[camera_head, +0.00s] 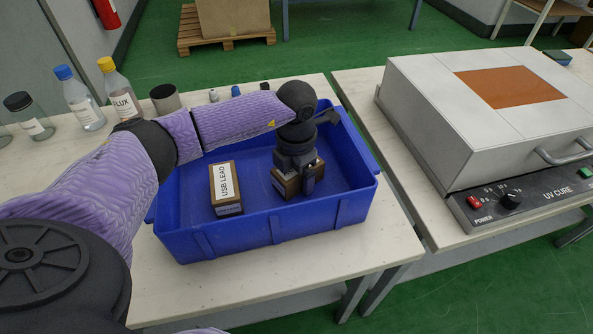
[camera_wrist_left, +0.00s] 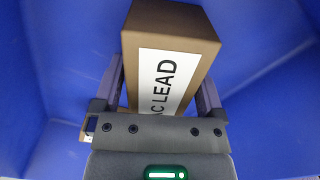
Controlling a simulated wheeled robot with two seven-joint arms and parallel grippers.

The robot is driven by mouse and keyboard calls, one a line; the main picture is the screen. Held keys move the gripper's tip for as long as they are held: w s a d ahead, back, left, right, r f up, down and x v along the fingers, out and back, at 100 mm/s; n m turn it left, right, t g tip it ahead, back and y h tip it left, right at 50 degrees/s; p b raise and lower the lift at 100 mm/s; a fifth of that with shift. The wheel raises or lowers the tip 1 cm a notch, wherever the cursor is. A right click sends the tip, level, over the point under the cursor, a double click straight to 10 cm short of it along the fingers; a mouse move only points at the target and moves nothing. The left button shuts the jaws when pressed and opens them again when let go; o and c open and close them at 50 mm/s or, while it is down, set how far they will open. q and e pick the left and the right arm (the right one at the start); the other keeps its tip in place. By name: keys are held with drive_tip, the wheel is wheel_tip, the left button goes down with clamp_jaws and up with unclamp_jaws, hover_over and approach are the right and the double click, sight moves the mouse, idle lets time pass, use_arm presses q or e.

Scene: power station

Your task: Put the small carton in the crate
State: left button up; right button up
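The blue crate (camera_head: 270,235) stands on the pale table. A small brown carton with a white label (camera_head: 286,186) is inside it at the right, low and near the floor; I cannot tell whether it touches the floor. The wrist view shows this carton (camera_wrist_left: 172,40) with a label ending in "AC LEAD". My left gripper (camera_head: 300,172) points down over it, with a finger against each side, and appears shut on it (camera_wrist_left: 160,95). Another carton, labelled "USB LEAD" (camera_head: 226,188), lies in the crate to the left, apart from it. My right gripper is not in view.
A UV cure box (camera_head: 490,120) is on the right table, across a gap. Free crate floor shows between and behind the cartons.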

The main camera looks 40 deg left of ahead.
use_arm(q)
drive_tip(key=shift+o, duration=0.3)
drive_tip(key=shift+r, duration=0.1)
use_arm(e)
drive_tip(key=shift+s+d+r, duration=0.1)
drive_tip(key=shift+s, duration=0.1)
use_arm(q)
wheel_tip(320, 180, up, 12)
drive_tip(key=p, duration=0.4)
drive_tip(key=shift+f+p, duration=0.25)
drive_tip(key=shift+p, duration=0.1)
drive_tip(key=shift+r, duration=0.35)
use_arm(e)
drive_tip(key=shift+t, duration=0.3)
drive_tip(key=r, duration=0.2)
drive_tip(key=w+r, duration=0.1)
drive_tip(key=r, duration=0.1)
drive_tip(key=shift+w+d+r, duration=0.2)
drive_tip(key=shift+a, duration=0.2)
